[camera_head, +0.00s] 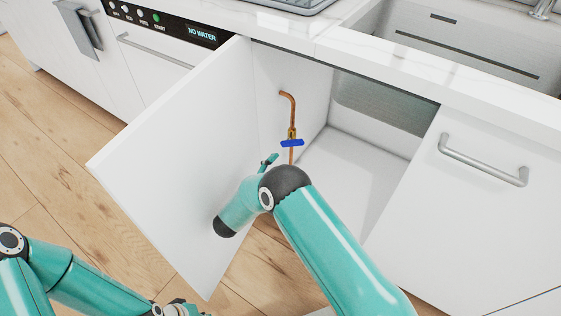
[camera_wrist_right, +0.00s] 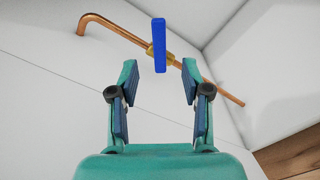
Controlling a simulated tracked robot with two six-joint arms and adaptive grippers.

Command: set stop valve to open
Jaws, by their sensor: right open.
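The stop valve has a blue bar handle (camera_head: 292,143) and a brass body (camera_head: 292,133) on a copper pipe (camera_head: 288,98) inside the open cabinet. The handle lies crosswise to the pipe. In the right wrist view the blue handle (camera_wrist_right: 159,46) stands just beyond the fingertips, roughly centred between them. My right gripper (camera_wrist_right: 159,75) is open and empty, apart from the handle. In the head view the right gripper (camera_head: 269,160) shows only partly, left of and below the valve, behind my arm. My left arm's end is at the bottom edge, with its fingers not clear.
The cabinet door (camera_head: 180,150) stands open to the left of my right arm. A dishwasher (camera_head: 150,45) left of it shows "NO WATER". A sink basin (camera_head: 460,45) and closed white door (camera_head: 475,195) are at the right. The cabinet floor (camera_head: 350,165) is clear.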

